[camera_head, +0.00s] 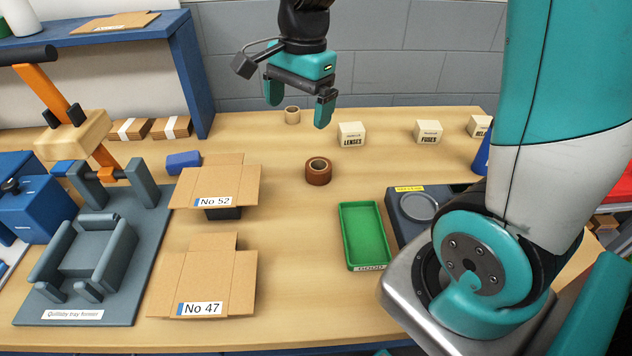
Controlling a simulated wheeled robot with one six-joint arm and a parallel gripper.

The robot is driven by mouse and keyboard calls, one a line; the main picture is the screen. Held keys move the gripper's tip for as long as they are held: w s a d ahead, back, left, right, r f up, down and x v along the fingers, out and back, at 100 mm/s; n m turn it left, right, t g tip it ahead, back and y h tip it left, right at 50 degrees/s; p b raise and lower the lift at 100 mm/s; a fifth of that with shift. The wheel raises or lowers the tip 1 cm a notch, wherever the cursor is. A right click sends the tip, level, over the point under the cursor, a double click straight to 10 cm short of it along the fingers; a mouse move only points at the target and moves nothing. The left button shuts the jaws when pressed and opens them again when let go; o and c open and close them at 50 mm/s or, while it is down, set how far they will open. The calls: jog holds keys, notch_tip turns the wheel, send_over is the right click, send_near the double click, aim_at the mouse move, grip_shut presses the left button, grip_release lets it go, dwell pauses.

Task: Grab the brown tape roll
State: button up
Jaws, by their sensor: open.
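The brown tape roll (318,172) lies flat on the wooden table near its middle, with its hole facing up. My gripper (298,112) is open and empty, fingers pointing down. In the picture it shows above the brown roll, apart from it. A paler beige tape roll (292,115) stands behind, between the gripper's fingers in the picture. I cannot tell the gripper's exact height over the table.
Small boxes marked Lenses (351,134) and Fuses (428,132) stand at the back right. A green tray (364,236) lies in front. Cardboard blanks No 52 (212,182) and No 47 (205,276) lie left, beside a grey tray former (95,255). Bare table surrounds the brown roll.

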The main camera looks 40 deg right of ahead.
jog(key=w+d+f+m+h+b, duration=0.1)
jog(key=w+d+f+m, duration=0.15)
jog(key=d+m, duration=0.2)
jog(key=w+d+f+m+b, duration=0.1)
jog(key=d+f+m, duration=0.2)
jog(key=d+m, duration=0.15)
jog(key=p, duration=0.2)
send_near(318, 169)
jog(key=shift+s+a+f+g, duration=0.15)
jog(key=shift+s+a+f, duration=0.15)
jog(key=shift+s+f, duration=0.25)
jog(key=shift+s+a+f+g, duration=0.15)
jog(key=shift+s+a+f, duration=0.1)
jog(key=shift+s+f, duration=0.3)
jog(key=shift+w+d+f+p, duration=0.1)
jog(key=shift+w+f+p, duration=0.1)
jog(key=shift+f, duration=1.3)
jog(key=shift+w+d+f+p, duration=0.1)
jog(key=shift+w+f+p, duration=0.1)
jog(key=shift+f, duration=1.35)
jog(key=shift+c, duration=0.5)
jog(key=c, duration=0.9)
